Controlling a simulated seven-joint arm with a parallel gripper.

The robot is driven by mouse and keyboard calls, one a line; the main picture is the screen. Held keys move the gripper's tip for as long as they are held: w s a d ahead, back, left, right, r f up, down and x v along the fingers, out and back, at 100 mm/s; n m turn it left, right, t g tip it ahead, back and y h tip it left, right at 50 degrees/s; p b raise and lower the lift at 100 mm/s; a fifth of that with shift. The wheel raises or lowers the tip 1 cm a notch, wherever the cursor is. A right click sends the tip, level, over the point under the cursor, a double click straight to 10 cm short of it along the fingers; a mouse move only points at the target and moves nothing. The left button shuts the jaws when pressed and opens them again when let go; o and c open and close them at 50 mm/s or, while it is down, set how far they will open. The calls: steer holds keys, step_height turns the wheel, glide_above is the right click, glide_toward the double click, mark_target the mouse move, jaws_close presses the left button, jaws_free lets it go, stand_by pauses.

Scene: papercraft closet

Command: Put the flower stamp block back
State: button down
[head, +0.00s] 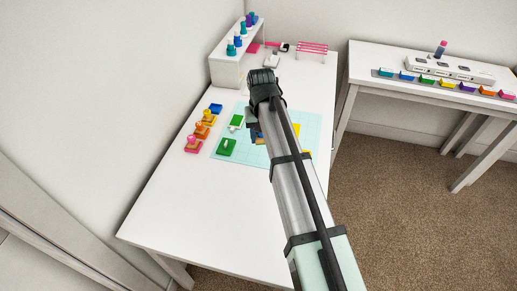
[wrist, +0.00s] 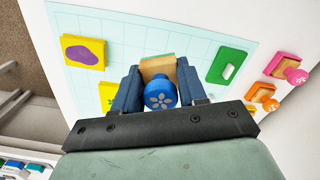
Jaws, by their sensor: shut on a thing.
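The flower stamp block (wrist: 161,90) has a wooden body and a round blue knob with a pale flower on its top. It sits between the two blue fingers of my gripper (wrist: 158,80), which is shut on it. In the head view my gripper (head: 254,130) is over the light-blue gridded mat (head: 285,153), and my arm hides most of it and the block. Whether the block's underside touches the mat cannot be told.
Green pads (head: 226,146) and yellow pads (wrist: 84,53) lie on the mat. A white shelf (head: 225,72) with bottles stands at the back. The table's front (head: 200,215) is clear.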

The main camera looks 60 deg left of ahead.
steer(key=m, duration=0.2)
glide_above(258, 149)
steer(key=shift+d+f+m, duration=0.1)
steer(key=shift+f+m, duration=0.45)
steer(key=shift+f, duration=1.85)
steer(key=shift+f+m, duration=0.55)
steer(key=shift+f, duration=1.8)
steer(key=shift+f, duration=0.1)
steer(key=c, duration=0.6)
jaws_free()
step_height(258, 149, up, 12)
steer(key=shift+r, duration=0.1)
steer(key=shift+w, duration=0.1)
